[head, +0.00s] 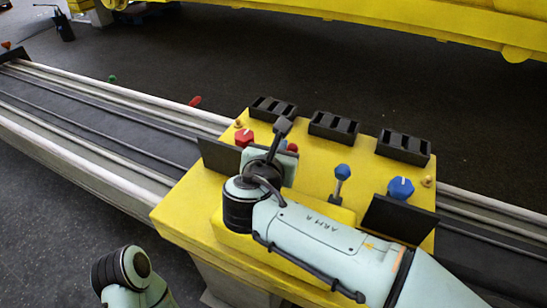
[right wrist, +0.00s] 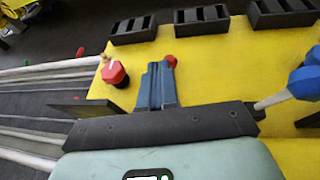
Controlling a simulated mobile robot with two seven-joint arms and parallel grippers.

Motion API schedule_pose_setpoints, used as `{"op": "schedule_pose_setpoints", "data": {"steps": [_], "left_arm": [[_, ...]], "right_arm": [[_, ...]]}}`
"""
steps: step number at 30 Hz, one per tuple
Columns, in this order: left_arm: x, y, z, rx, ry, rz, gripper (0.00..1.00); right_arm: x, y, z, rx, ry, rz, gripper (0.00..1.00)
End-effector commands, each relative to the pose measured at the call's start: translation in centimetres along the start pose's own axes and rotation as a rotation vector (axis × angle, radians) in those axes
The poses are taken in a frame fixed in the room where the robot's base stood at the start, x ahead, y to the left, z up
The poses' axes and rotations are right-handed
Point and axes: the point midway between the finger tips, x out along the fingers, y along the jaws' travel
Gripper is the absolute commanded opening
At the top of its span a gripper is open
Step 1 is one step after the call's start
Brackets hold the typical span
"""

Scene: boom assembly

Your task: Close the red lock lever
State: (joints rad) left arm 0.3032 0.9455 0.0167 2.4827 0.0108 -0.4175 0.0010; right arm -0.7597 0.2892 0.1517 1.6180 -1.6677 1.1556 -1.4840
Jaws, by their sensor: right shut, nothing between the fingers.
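The red lock lever shows as a red tip (head: 292,148) on the yellow panel (head: 315,185), mostly hidden behind my right gripper. In the right wrist view its red tip (right wrist: 171,60) shows just past the fingertips, and its shaft is hidden. My right gripper (head: 283,125) is shut and empty, beside the lever; in the right wrist view its fingers (right wrist: 158,72) are together. I cannot tell whether they touch the lever. A red knob (head: 243,137) sits left of the fingers. My left gripper is out of view; only part of my left arm shows at the lower left.
A blue lever (head: 342,172) and a blue knob (head: 401,188) stand on the panel's right side. Black slotted blocks (head: 333,126) line its back edge. Dark upright plates (head: 219,156) flank the panel. Grey rails (head: 110,120) run past it, and a yellow beam (head: 400,20) crosses behind.

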Motion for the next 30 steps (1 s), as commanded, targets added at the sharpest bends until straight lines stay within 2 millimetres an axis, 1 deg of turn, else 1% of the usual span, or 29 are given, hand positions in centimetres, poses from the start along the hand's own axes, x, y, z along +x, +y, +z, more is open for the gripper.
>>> {"op": "schedule_pose_setpoints", "data": {"steps": [1, 3, 6, 9, 14, 23, 26, 30], "left_arm": [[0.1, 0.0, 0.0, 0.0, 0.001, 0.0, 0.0], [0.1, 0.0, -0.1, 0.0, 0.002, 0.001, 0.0], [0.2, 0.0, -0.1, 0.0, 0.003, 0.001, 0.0], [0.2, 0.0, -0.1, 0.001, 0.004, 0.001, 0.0], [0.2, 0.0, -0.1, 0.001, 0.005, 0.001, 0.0], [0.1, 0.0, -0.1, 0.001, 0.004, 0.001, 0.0], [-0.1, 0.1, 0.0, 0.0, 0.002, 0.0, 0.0], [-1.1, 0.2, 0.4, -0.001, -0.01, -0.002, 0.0]], "right_arm": [[1.1, -0.1, -0.1, 0.0, 0.001, -0.004, 0.0], [2.2, 0.0, -0.1, 0.0, 0.002, -0.003, 0.0], [3.5, -0.1, -0.1, 0.001, 0.001, -0.002, 0.0], [4.2, 0.0, 0.0, 0.001, 0.001, -0.001, 0.0], [4.6, 0.0, 0.0, 0.001, 0.0, 0.0, 0.0], [4.6, 0.0, 0.0, 0.001, 0.001, 0.0, 0.0], [4.7, 0.0, 0.1, 0.002, 0.008, 0.0, 0.0], [4.8, -0.1, 0.4, 0.005, 0.033, -0.002, 0.0]]}}
